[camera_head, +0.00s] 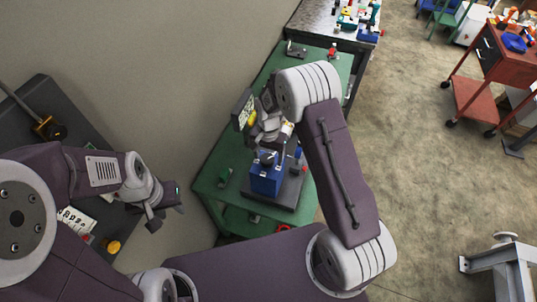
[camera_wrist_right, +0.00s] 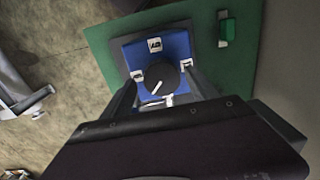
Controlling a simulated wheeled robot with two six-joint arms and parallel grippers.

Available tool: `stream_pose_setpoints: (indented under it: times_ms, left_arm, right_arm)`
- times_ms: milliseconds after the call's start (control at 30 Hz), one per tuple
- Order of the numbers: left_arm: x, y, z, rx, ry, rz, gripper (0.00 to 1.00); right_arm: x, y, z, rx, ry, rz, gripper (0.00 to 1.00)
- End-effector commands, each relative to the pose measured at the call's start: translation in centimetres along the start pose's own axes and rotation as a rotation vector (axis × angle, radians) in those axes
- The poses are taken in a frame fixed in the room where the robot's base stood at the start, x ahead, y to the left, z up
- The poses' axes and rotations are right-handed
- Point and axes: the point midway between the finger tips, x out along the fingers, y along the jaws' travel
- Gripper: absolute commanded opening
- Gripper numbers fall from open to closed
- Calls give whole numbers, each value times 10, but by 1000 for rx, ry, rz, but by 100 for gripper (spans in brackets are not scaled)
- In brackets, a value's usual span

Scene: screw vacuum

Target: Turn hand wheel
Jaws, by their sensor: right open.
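The hand wheel (camera_wrist_right: 161,77) is a round black knob with a white line on its face. My right gripper (camera_wrist_right: 162,84) is open, with one finger on each side of the wheel. I cannot tell whether the fingers touch it. In the head view, my right gripper (camera_head: 268,156) is over the box and partly covers the wheel. My left gripper (camera_head: 154,217) is far to the left, away from the box; its jaw state is unclear.
The blue box stands on a dark plate (camera_head: 287,196) on a green table (camera_head: 215,160). A green block (camera_wrist_right: 227,29) lies on the table near the box. A dark bench (camera_head: 60,105) with tools is at the left. A red cart (camera_head: 495,55) stands far right.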

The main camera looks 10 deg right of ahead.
Motion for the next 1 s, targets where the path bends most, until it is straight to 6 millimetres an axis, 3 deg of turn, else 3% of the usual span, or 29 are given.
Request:
stream_pose_setpoints:
  times_ms: [133,167,367,667,1000]
  left_arm:
    - [0,0,0,0,0,0,36]
    - [0,0,0,0,0,0,36]
    - [0,0,0,0,0,0,36]
    - [1,0,0,0,0,0,36]
    - [6,0,1,0,0,0,36]
  right_arm:
    - [0,0,0,0,0,0,69]
    - [0,0,0,0,0,0,64]
    - [0,0,0,0,0,-1,8]
    - [0,0,-1,-32,2,-1,7]
    - [0,-1,-1,-257,3,-2,7]
